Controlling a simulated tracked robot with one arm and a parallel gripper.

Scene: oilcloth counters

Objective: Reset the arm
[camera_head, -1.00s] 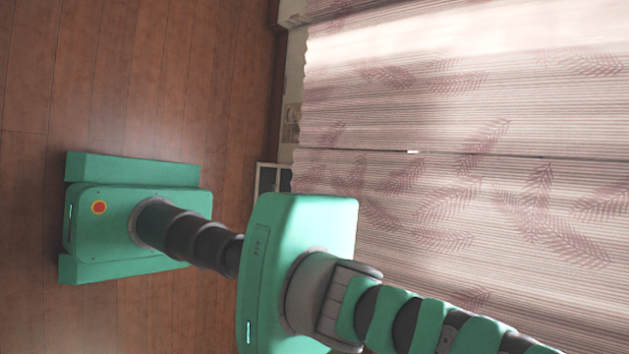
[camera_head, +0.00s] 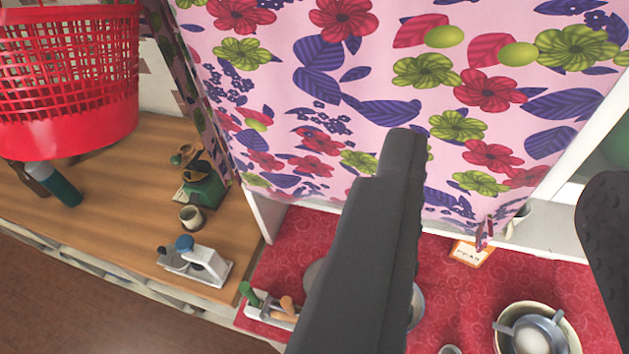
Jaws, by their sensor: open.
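My gripper (camera_head: 505,160) is in view, with its two dark fingers wide apart. One finger rises through the middle of the picture, in front of a pink flowered curtain (camera_head: 300,85). The other shows at the right edge and is cut off by the frame. Nothing is seen between the fingers. The middle finger hides part of the red-covered counter and a round metal thing behind it.
A red plastic basket (camera_head: 75,130) is at upper left. A wooden counter (camera_head: 120,180) below it holds a dark green bottle (camera_head: 58,186), a cup (camera_head: 191,217) and a white rack (camera_head: 200,268). The red counter (camera_head: 300,245) holds a small tray (camera_head: 268,316), a card (camera_head: 472,252) and a pot (camera_head: 497,342).

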